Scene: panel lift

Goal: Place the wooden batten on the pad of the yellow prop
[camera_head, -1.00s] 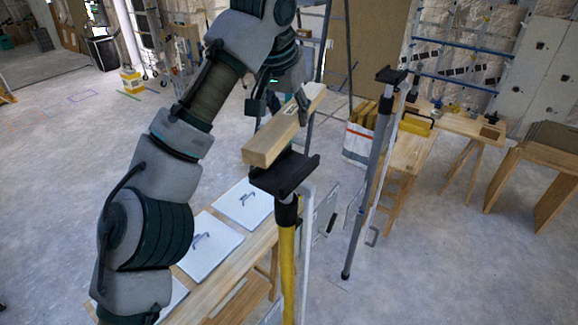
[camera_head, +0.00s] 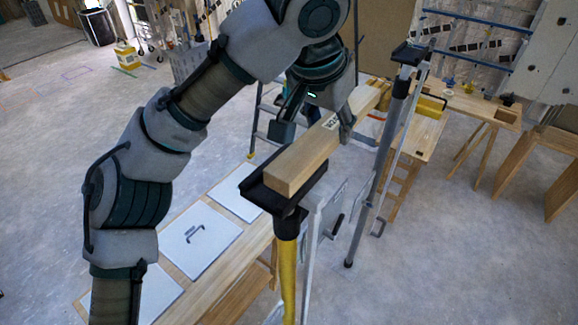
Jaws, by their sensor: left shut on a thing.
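The wooden batten (camera_head: 303,160) is a long pale bar with a small printed label, running from front left to back right. My left gripper (camera_head: 318,130) is shut on it around its middle, one dark finger on each side. The batten's near end lies over the black pad (camera_head: 254,188) of the yellow prop (camera_head: 288,272), between the pad's edges. It looks very close to the pad; I cannot tell whether they touch. The batten's far end reaches back toward the grey prop (camera_head: 383,150), whose black pad (camera_head: 408,54) stands higher in the picture. My right gripper is out of view.
A wooden bench with white panels (camera_head: 200,240) stands left of the yellow prop. A white panel with a handle (camera_head: 330,220) stands just right of it. A wooden table (camera_head: 470,105) and trestles are at the back right. Open floor (camera_head: 450,270) lies at the right.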

